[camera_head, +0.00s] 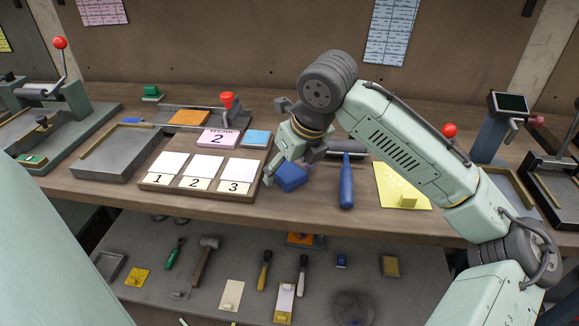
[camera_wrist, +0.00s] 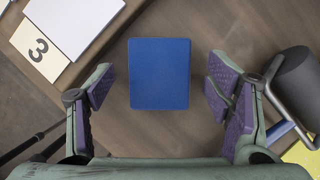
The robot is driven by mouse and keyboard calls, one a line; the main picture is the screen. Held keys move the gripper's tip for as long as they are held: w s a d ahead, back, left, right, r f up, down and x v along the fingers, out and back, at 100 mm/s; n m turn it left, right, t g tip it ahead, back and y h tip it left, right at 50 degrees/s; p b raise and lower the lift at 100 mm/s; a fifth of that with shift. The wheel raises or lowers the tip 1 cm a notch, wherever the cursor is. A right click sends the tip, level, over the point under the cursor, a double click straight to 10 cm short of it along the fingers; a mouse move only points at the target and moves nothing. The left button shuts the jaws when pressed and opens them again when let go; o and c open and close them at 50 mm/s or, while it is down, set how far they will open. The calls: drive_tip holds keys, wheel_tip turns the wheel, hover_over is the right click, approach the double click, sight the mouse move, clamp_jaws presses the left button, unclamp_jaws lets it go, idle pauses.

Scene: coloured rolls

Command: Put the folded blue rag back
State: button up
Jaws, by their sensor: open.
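The folded blue rag (camera_head: 291,176) lies on the wooden bench, right of the numbered board. In the wrist view the rag (camera_wrist: 160,73) is a flat blue rectangle, centred ahead of the fingers. My gripper (camera_head: 280,172) is above the bench beside the rag and partly in front of it. In the wrist view my gripper (camera_wrist: 160,90) is open, with one purple-padded finger on each side of the rag and a gap on both sides. The fingers do not touch it.
A board (camera_head: 197,187) with cards marked 1, 2 and 3 lies just left of the rag. A blue bottle-shaped item (camera_head: 346,184) stands or lies to its right, and a yellow sheet (camera_head: 402,187) lies beyond. A lower shelf (camera_head: 330,272) holds several tools.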

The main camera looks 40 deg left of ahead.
drive_tip(key=v, duration=1.2)
